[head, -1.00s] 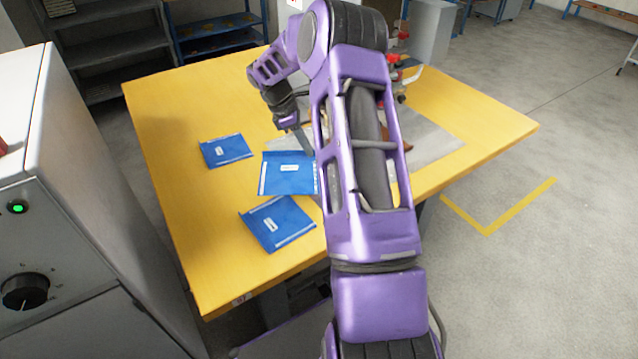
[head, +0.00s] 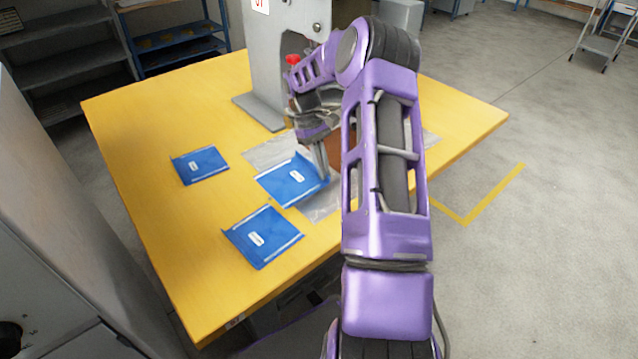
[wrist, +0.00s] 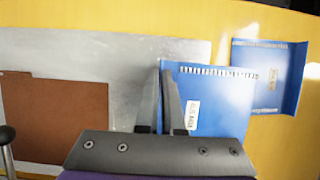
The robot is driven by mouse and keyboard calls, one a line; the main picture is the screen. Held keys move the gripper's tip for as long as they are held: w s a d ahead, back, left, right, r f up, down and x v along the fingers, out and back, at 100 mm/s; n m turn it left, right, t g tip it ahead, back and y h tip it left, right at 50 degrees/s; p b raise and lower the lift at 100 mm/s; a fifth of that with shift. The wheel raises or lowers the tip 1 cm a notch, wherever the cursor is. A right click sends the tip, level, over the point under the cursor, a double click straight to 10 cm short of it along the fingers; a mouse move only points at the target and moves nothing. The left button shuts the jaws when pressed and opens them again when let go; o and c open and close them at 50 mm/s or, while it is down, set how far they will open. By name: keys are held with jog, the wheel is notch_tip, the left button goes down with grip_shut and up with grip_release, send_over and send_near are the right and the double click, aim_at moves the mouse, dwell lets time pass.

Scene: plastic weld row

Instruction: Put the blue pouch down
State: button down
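The blue pouch (head: 283,187), with a white label and a pale strip along one edge, is at the left edge of the grey mat (head: 268,152). My gripper (head: 322,178) is at its right end, with its fingers close together. In the wrist view, the fingers (wrist: 163,85) pinch the side edge of this pouch (wrist: 220,105). I cannot tell whether its underside touches the mat or table.
Two other blue pouches (head: 200,166) (head: 262,238) lie on the yellow table (head: 150,200). A grey machine (head: 265,60) stands at the back of the table. A brown sheet (wrist: 55,115) lies on the mat. The table's left side is bare.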

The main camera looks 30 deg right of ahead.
aim_at(323, 192)
jog(key=shift+f, duration=2.25)
jog(key=shift+f, duration=0.1)
jog(key=shift+f+b, duration=0.4)
jog(key=shift+b, duration=0.05)
jog(key=c, duration=1)
grip_release()
jog(key=shift+c, duration=0.2)
jog(key=shift+r, duration=0.1)
jog(key=shift+r, duration=0.3)
jog(key=p+v, duration=0.1)
jog(key=v, duration=1.1)
jog(key=shift+r+p, duration=0.15)
jog(key=shift+p, duration=0.25)
